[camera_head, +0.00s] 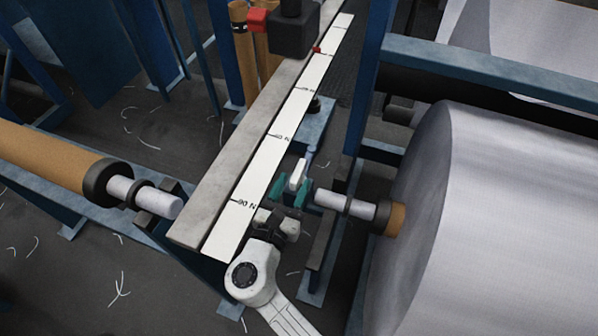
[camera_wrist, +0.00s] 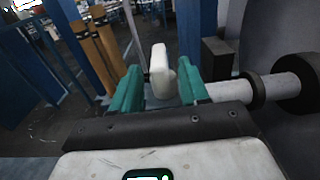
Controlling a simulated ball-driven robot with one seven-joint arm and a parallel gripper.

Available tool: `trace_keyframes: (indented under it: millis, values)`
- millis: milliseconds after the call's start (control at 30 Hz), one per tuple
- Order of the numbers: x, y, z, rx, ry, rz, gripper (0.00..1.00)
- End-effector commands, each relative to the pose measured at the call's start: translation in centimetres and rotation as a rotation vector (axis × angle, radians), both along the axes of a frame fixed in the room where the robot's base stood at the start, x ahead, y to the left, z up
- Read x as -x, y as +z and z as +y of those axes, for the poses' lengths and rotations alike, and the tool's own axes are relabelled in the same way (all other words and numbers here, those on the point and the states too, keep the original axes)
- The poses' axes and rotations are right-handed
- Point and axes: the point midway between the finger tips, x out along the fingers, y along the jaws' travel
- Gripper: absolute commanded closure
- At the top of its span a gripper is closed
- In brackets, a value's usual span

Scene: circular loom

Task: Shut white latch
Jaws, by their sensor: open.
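The white latch (camera_head: 298,174) is a small upright white piece beside the shaft end of the large roll, at the right of the scale beam. In the wrist view the white latch (camera_wrist: 160,70) stands between and just beyond my fingers. My gripper (camera_head: 289,192) has green fingertips, which are apart on either side of the latch. In the wrist view my gripper (camera_wrist: 157,88) is open, with a gap between the left finger and the latch; whether the right finger touches it I cannot tell. The latch's lower part is partly hidden by the right fingertip.
A large pale fabric roll (camera_head: 490,220) fills the right, its shaft (camera_head: 340,203) close to my gripper. A scale beam (camera_head: 262,165) with a dark weight (camera_head: 295,35) runs along the left. Blue frame posts (camera_head: 362,85) stand behind. A brown roller (camera_head: 60,165) lies left.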

Motion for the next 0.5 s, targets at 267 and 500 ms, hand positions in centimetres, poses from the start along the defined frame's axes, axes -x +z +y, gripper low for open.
trace_keyframes:
  millis: [267,500]
  values:
    - [-3.4,-0.1,-1.4,0.000,-0.001,0.000,0.55]
    - [-3.9,0.0,-1.6,0.000,0.001,0.001,0.55]
